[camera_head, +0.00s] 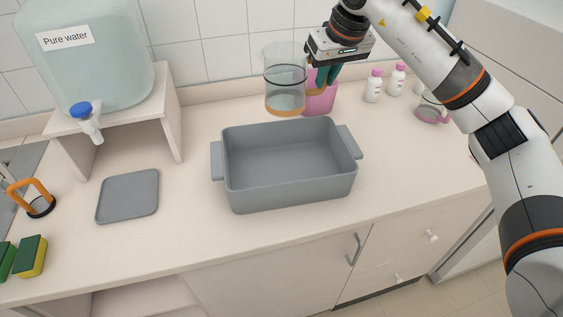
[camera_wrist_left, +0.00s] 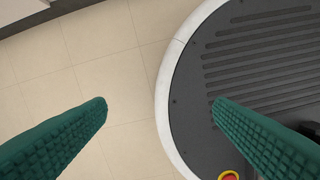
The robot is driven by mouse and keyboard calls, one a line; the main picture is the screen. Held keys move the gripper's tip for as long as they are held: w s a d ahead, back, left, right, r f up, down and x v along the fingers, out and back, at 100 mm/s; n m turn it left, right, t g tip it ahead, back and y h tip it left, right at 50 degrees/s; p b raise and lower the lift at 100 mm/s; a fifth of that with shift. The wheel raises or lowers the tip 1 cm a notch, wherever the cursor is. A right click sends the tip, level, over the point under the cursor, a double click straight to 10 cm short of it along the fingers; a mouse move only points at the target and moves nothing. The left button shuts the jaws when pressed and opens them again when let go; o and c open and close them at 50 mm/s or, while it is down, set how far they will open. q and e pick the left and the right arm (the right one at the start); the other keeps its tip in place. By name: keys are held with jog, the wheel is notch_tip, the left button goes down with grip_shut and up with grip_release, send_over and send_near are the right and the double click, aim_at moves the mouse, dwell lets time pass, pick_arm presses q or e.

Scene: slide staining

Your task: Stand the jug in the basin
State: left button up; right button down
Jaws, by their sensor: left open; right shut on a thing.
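The jug (camera_head: 284,85) is a clear, upright vessel with some liquid in it. In the head view it shows above the back edge of the basin. The grey basin (camera_head: 292,194) is an empty rectangular tub with two side handles on the counter. My right gripper (camera_head: 312,84) is shut on the jug at its right side; the fingertips are partly hidden. My left gripper (camera_wrist_left: 158,103) shows only in the left wrist view, open and empty above the floor and my base.
A pink container (camera_head: 321,98) stands behind the right gripper. White bottles with pink caps (camera_head: 373,88) and a small beaker (camera_head: 430,111) are at the right. A water tank (camera_head: 88,62) sits on a stand at the left. A grey tray (camera_head: 128,196) lies left of the basin.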

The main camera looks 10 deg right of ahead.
jog(key=shift+w+f+b, duration=0.3)
jog(key=shift+f+b, duration=0.15)
jog(key=shift+f, duration=0.2)
jog(key=shift+f+b, duration=0.3)
jog(key=shift+f, duration=0.05)
notch_tip(320, 180, down, 2)
jog(key=s+b, duration=0.1)
jog(key=b, duration=0.7)
send_over(315, 170)
notch_tip(315, 170, down, 6)
notch_tip(315, 170, down, 10)
jog(key=shift+s+r, duration=0.1)
